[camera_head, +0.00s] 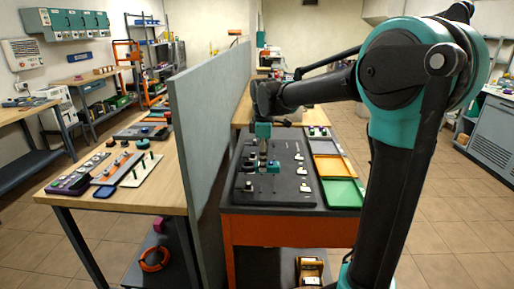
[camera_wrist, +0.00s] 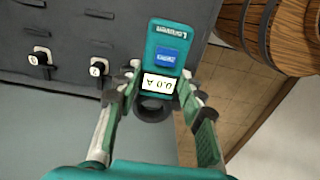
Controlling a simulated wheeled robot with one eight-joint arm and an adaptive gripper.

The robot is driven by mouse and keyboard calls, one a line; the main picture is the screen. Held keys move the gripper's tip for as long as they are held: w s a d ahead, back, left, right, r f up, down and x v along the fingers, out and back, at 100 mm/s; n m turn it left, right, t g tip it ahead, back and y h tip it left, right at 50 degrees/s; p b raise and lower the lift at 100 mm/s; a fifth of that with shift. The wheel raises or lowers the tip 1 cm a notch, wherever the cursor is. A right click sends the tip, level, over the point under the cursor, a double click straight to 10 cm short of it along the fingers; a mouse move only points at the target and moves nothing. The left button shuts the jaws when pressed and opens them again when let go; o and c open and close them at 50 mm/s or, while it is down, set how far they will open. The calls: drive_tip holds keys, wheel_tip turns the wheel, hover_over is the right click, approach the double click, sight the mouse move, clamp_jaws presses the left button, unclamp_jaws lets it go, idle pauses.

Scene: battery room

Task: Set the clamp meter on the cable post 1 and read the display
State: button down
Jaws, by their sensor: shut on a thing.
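The clamp meter (camera_wrist: 172,50) is teal with a blue label, and its display (camera_wrist: 158,83) reads 0.0 A, upside down in the wrist view. My gripper (camera_wrist: 153,98) is shut on it, one finger on each side. The meter's dark ring (camera_wrist: 153,109) shows below the display; I cannot tell whether anything is inside it. Cable posts with white number tags, one (camera_wrist: 39,58) at the left and one (camera_wrist: 98,70) nearer the meter, stand on the dark panel; their numbers are hard to read. In the head view my gripper (camera_head: 263,150) is over the dark board (camera_head: 262,185).
Coloured trays, the front one green (camera_head: 342,193), lie right of the board. A grey partition (camera_head: 205,120) stands close on the left, with a wooden bench (camera_head: 120,195) beyond it. Tiled floor at right is open.

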drive_tip(key=shift+s+f, duration=0.3)
drive_tip(key=shift+f, duration=2.8)
drive_tip(key=shift+f, duration=0.6)
drive_tip(key=c, duration=1.2)
unclamp_jaws()
drive_tip(key=shift+r, duration=5.5)
